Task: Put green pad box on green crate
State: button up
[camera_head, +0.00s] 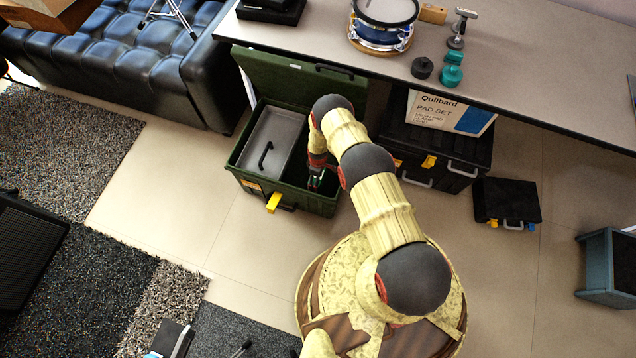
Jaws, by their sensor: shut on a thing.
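The green crate (322,205) stands open on the floor by the table's left end, its lid (290,78) raised at the back. A grey tray (272,146) with a black handle fills its left part; the right part is dark and deep. My gripper (316,184) is low over this right part, pointing down, partly hidden by my arm. It is shut on a small green thing, of which only a little shows between the fingers. I cannot tell whether this is the green pad box, or whether it touches the crate.
A black case (440,152) under the table bears a white and blue pad set box (450,112). A smaller black case (506,203) lies to its right. The table (540,70) overhangs behind the crate. A black sofa (130,58) is at left.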

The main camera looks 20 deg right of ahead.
jog(key=shift+f+b, duration=0.75)
jog(key=shift+f, duration=1)
jog(key=shift+f, duration=0.15)
jog(key=o, duration=1.3)
notch_tip(320, 180, up, 12)
jog(key=p, duration=0.4)
jog(key=shift+p, duration=0.4)
